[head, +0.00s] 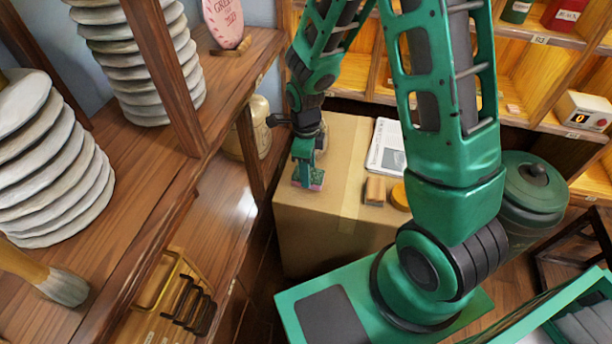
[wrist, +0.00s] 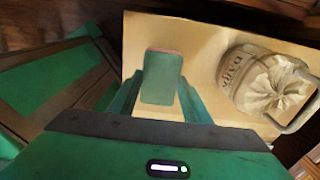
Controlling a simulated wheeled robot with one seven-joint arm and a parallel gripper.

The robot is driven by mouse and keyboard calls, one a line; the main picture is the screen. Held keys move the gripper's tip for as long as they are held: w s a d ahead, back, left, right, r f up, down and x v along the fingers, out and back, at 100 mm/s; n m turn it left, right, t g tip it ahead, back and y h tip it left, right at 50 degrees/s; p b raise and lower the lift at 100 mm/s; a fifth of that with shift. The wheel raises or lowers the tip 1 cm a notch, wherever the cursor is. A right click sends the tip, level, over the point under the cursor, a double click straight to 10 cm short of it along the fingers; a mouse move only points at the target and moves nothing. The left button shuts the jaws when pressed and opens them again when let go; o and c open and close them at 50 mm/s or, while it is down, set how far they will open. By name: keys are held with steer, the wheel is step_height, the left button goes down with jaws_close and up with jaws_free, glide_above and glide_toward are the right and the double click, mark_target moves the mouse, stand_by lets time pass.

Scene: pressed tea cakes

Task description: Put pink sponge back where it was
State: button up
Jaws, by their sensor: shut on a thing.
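The pink sponge (head: 315,186) is at the left part of a cardboard box's top (head: 335,215) in the head view, small and partly covered by my gripper (head: 306,176). In the wrist view the sponge (wrist: 161,78) shows a green face with a thin pink edge at its far end. It sits between the two fingers of my gripper (wrist: 158,98), which is shut on it. I cannot tell whether the sponge touches the box.
A wooden block (head: 375,190), a yellow round thing (head: 399,197) and a newspaper (head: 387,147) lie on the box. A labelled jar with a cloth top (wrist: 265,82) stands right of the sponge. A wooden shelf (head: 225,70) with stacked pale discs (head: 50,165) is at left.

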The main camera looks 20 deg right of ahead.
steer(key=shift+f, duration=1.35)
steer(key=o, duration=1)
steer(key=shift+f, duration=0.1)
steer(key=shift+o, duration=0.2)
step_height(320, 180, up, 12)
steer(key=s+d+r+n, duration=0.9)
steer(key=d+r, duration=0.1)
steer(key=d, duration=0.2)
steer(key=s+d+r+n, duration=0.2)
steer(key=s+n, duration=0.3)
steer(key=s, duration=0.2)
steer(key=s+d+r+n, duration=0.2)
steer(key=s+d+n, duration=0.1)
steer(key=s, duration=0.4)
steer(key=shift+s+n+y, duration=0.25)
steer(key=shift+n+y, duration=0.05)
steer(key=shift+n, duration=0.6)
